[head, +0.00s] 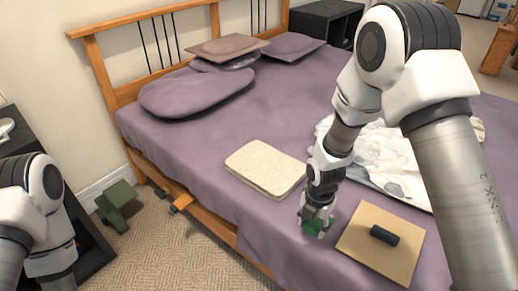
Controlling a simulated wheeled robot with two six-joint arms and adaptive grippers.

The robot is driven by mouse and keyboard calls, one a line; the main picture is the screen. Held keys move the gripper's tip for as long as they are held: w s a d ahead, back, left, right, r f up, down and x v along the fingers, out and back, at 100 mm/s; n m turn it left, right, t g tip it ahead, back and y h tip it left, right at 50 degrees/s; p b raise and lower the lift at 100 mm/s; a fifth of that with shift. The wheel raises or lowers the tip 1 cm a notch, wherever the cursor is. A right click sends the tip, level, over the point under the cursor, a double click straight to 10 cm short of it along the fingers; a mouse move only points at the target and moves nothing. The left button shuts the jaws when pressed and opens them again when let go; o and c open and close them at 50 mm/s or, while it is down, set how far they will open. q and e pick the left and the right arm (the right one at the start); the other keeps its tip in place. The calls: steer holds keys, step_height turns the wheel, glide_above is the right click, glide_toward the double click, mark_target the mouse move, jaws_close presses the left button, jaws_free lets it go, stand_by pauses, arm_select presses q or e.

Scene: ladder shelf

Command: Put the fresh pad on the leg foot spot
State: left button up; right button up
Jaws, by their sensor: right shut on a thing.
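My right gripper (316,216) points down over the near part of the bed, shut on a small dark green piece (314,228). Most of that piece is hidden by the fingers, so I cannot tell whether it is the fresh pad, or whether it touches the sheet. The gripper is between a thick cream slab (265,168) and a square tan board (365,257) with a dark cylinder (384,235) lying on it. I cannot make out a marked leg foot spot. My left arm shows at the lower left, but its gripper is out of view.
The bed (205,135) has a purple sheet and a wooden frame, with pillows (228,46) at its head. A white and grey crumpled cloth (385,155) lies behind my right arm. A green block-like object (118,204) is on the carpet beside a dark unit (88,240) at left.

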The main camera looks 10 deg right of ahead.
steer(key=shift+w+r, duration=0.25)
steer(key=w+a+r+m, duration=0.5)
steer(key=w+r+m, duration=0.2)
steer(key=r+m, duration=0.6)
steer(key=s+m+p, duration=0.1)
steer(key=m+p, duration=0.3)
steer(key=s+r+m+p, duration=0.1)
steer(key=m+p, duration=0.3)
steer(key=s+m+p, duration=0.1)
steer(key=m+p, duration=0.3)
steer(key=p, duration=0.1)
steer(key=shift+s+a+r, duration=0.2)
steer(key=shift+s+a, duration=0.05)
steer(key=shift+a, duration=0.1)
